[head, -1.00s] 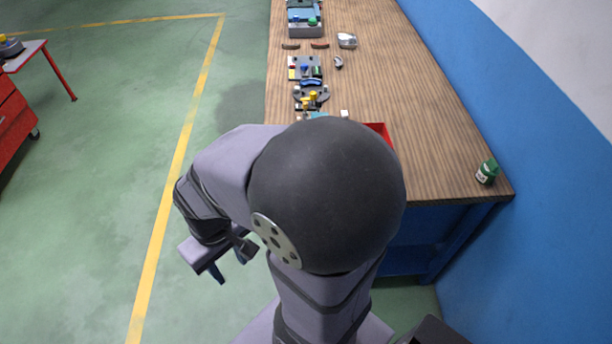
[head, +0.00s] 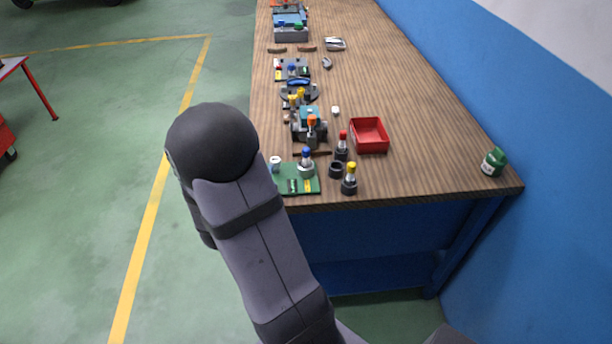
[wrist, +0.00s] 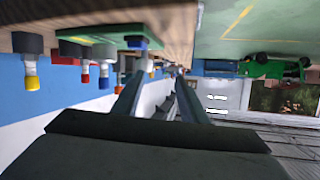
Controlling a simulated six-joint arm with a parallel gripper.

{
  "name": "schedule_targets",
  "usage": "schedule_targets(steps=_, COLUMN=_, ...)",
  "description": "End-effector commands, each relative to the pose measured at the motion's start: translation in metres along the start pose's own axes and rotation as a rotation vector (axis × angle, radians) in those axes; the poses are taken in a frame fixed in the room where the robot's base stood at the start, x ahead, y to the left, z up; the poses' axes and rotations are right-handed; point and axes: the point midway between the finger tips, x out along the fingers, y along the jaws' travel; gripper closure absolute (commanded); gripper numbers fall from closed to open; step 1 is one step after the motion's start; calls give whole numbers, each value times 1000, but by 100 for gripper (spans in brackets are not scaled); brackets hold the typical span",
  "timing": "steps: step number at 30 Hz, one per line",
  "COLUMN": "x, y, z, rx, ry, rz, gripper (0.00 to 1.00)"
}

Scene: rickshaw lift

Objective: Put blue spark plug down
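The blue spark plug (head: 306,154) stands upright on the back right part of the green board (head: 284,187), near the table's front edge. In the wrist view the scene is upside down, and the blue tip (wrist: 103,82) hangs below the board's edge. My gripper's own fingers are out of sight in the head view, behind my arm. In the wrist view my gripper (wrist: 160,76) has its two fingers apart with nothing seen between them. The blue plug is to the left of the fingers there, not touching them.
A yellow-topped plug (head: 351,170), a red-topped plug (head: 342,139) and a dark cup (head: 336,169) stand right of the board. A red tray (head: 369,147) is behind them. An orange-topped plug (head: 312,123) stands farther back. The table's right side is mostly clear.

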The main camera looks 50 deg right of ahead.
Motion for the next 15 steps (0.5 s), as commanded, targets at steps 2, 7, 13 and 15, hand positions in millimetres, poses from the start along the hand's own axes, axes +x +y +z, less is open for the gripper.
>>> schedule_targets(steps=2, x=11, y=30, z=0, rx=-4, ry=98, rz=100, gripper=61)
schedule_targets(steps=7, x=11, y=71, z=-15, rx=-24, ry=248, rz=246, gripper=61)
schedule_targets(steps=13, x=6, y=89, z=-24, rx=-42, ry=322, rz=317, gripper=61)
schedule_targets(steps=15, x=6, y=91, z=-25, rx=-43, ry=328, rz=322, gripper=61)
